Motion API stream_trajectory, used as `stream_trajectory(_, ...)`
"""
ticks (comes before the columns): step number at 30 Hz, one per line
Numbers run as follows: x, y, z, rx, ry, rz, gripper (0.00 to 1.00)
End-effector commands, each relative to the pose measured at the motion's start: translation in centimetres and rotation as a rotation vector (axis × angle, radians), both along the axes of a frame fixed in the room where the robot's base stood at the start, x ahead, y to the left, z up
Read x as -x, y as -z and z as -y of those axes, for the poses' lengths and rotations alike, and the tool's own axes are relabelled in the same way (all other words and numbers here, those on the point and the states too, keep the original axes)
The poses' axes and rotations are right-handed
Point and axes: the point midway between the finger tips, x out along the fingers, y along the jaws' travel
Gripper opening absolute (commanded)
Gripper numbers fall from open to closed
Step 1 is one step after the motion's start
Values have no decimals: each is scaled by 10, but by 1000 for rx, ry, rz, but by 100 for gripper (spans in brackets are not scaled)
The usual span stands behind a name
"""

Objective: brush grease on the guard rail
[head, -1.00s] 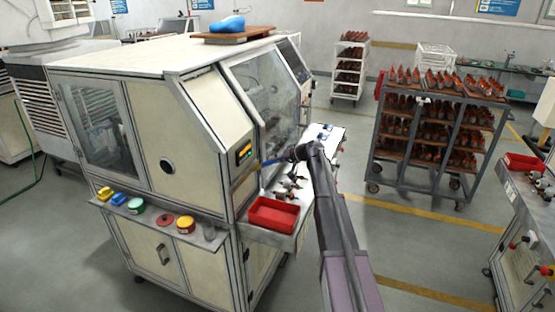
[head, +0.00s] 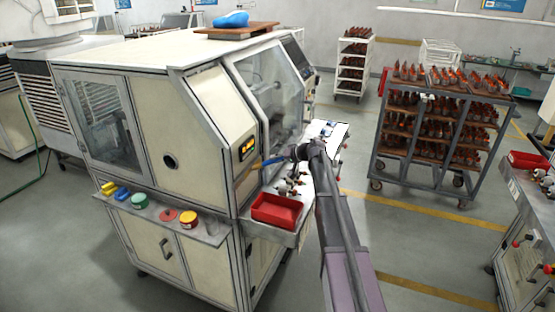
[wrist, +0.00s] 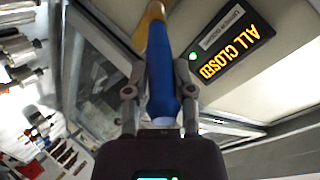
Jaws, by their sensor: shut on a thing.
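My gripper (wrist: 160,95) is shut on a brush with a blue handle (wrist: 160,70). The brush's yellow-brown end (wrist: 150,14) points away from the gripper, towards the machine front. In the head view the blue brush (head: 273,162) shows small beside the winding machine (head: 205,125), near its lit display. My arm hides part of the gripper there. I cannot tell for certain which edge is the guard rail, or whether the brush touches anything.
The display (wrist: 236,54) reads "ALL CLOSED". A red bin (head: 277,210) and small fittings (head: 292,186) sit on the machine's side shelf. Coloured tins (head: 188,220) stand on the front ledge. A loaded cart (head: 440,130) stands right, with open floor between.

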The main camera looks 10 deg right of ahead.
Motion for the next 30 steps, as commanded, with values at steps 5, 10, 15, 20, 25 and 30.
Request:
stream_trajectory(5,11,0,-8,0,0,0,0)
stream_trajectory(10,19,0,-15,0,0,0,0)
stream_trajectory(15,24,0,-19,0,0,0,0)
stream_trajectory(20,24,0,-19,0,0,0,0)
stream_trajectory(25,24,0,-19,0,0,0,0)
stream_trajectory(30,27,0,-21,0,0,0,0)
